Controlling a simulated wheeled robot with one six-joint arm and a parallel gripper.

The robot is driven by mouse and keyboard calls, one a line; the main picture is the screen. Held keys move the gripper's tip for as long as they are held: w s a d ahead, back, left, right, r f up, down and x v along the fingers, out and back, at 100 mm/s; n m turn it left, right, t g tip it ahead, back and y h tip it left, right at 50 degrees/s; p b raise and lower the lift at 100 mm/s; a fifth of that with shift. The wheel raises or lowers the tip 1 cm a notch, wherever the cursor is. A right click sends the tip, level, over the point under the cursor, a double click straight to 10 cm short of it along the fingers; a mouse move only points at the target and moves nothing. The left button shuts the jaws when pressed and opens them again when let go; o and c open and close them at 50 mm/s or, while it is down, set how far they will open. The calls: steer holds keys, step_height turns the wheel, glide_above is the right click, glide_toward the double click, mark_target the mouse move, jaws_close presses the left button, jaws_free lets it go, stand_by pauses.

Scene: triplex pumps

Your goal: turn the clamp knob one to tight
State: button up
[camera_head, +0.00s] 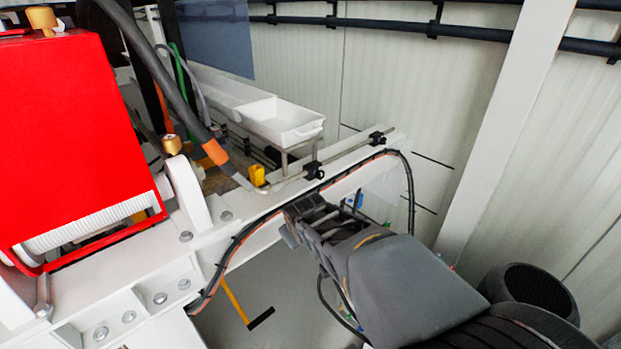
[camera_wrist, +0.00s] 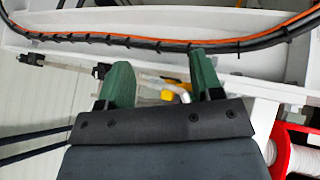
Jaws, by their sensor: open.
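Two small black clamps sit on a thin grey pipe along the white beam: a nearer clamp (camera_head: 313,170) and a farther clamp (camera_head: 376,138). I cannot tell which part is clamp knob one. My gripper (camera_head: 300,214) is in front of the beam, close to the cable on its side. In the wrist view, the gripper (camera_wrist: 158,65) has two green fingers spread apart with nothing held between them. One black clamp (camera_wrist: 31,59) shows at the left there. Another dark clamp (camera_wrist: 103,69) is partly hidden beside the left finger.
A black and orange cable (camera_head: 238,240) runs along the beam and also crosses the top of the wrist view (camera_wrist: 150,42). A yellow fitting (camera_head: 258,176) is at the pipe's left end. A red housing (camera_head: 75,130), brass knob (camera_head: 172,144) and white tray (camera_head: 287,120) stand nearby.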

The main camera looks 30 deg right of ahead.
steer(key=w+d+r+n+t+h+p, duration=0.1)
steer(key=w+d+r+n+t+h, duration=0.15)
steer(key=w+d, duration=0.55)
steer(key=n+t+y+p, duration=0.4)
steer(key=n+t+y, duration=0.4)
steer(key=n, duration=0.5)
glide_toward(322, 177)
steer(key=shift+m+t+y, duration=0.25)
steer(key=w+p, duration=0.1)
steer(key=w, duration=0.1)
steer(key=w+a+p, duration=0.1)
steer(key=w, duration=0.2)
steer(key=w+p, duration=0.1)
steer(key=w, duration=0.2)
steer(key=shift+w+a+p, duration=0.15)
steer(key=shift+p, duration=0.25)
steer(key=shift+c, duration=0.2)
steer(key=c, duration=0.9)
steer(key=shift+f, duration=0.1)
